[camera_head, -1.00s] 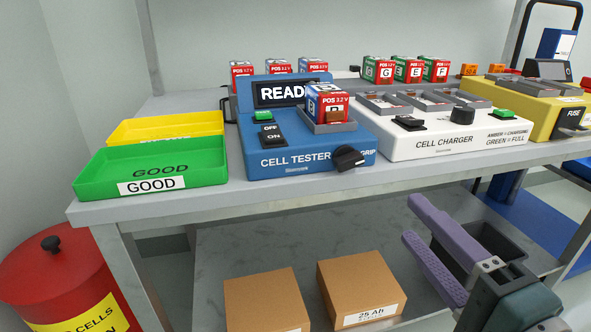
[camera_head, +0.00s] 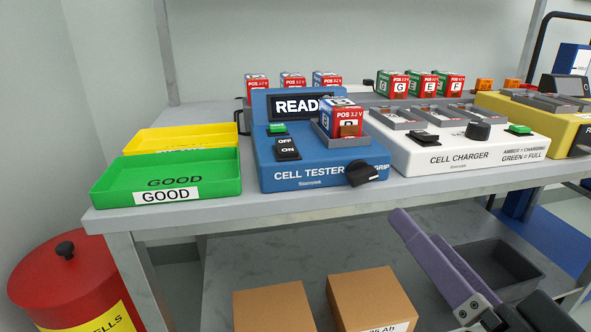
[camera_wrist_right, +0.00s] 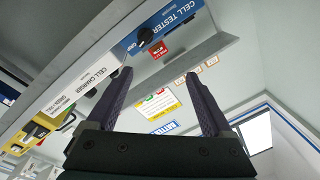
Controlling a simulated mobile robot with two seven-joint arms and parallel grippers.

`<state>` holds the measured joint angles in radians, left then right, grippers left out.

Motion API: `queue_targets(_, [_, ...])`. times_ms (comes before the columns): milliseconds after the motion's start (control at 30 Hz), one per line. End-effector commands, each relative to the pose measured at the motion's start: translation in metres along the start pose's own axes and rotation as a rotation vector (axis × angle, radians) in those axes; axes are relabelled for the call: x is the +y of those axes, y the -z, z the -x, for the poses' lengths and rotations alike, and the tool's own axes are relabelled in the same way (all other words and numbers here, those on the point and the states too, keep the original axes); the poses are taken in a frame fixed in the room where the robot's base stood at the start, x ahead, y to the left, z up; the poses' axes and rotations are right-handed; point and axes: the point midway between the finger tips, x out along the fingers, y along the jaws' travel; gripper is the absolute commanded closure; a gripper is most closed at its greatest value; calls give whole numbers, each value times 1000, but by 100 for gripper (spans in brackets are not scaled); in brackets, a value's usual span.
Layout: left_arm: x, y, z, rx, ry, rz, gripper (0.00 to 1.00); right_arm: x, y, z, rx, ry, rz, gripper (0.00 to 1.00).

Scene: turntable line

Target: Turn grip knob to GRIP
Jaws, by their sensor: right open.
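The black grip knob (camera_head: 365,173) is on the front right of the blue cell tester (camera_head: 315,181), beside the partly covered word GRIP. I cannot tell its exact setting. The tester display starts with READ, and a red-and-blue cell (camera_head: 342,118) sits in its holder. My right gripper (camera_head: 412,235) has purple fingers, below and right of the knob, in front of the bench edge, apart from it. In the right wrist view the gripper (camera_wrist_right: 160,76) is open and empty, with the knob (camera_wrist_right: 144,37) beyond the fingertips. My left gripper is out of view.
The white cell charger (camera_head: 455,150) stands right of the tester. Green (camera_head: 215,184) and yellow (camera_head: 150,137) trays stand left. The bench's front edge (camera_head: 260,211) runs below the tester. Cardboard boxes (camera_head: 372,292) and a dark bin (camera_head: 505,262) are lower down. A red drum (camera_head: 45,275) is at left.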

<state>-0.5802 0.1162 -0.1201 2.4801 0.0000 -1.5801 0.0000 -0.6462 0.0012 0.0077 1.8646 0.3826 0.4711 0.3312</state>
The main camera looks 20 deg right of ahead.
Motion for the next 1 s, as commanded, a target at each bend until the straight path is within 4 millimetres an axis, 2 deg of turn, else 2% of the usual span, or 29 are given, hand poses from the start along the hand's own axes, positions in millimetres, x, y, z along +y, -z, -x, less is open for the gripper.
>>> queue_targets(33, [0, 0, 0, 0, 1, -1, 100, 0, 0, -14, 5, -7, 183, 15])
queue_targets(100, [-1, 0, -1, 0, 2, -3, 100, 4, -3, -29, -10, -25, 449, 15])
queue_targets(200, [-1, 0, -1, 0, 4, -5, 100, 11, -6, -43, -41, -58, 737, 15])
queue_targets(300, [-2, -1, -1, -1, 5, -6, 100, 17, -8, -51, -68, -78, 894, 15])
queue_targets(467, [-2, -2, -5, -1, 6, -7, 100, 20, -10, -67, -75, -82, 944, 15])
queue_targets(800, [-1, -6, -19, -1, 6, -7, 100, 27, -12, -129, -73, -80, 940, 15])
queue_targets(1000, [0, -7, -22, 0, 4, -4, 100, 28, -12, -147, -76, -81, 938, 15])
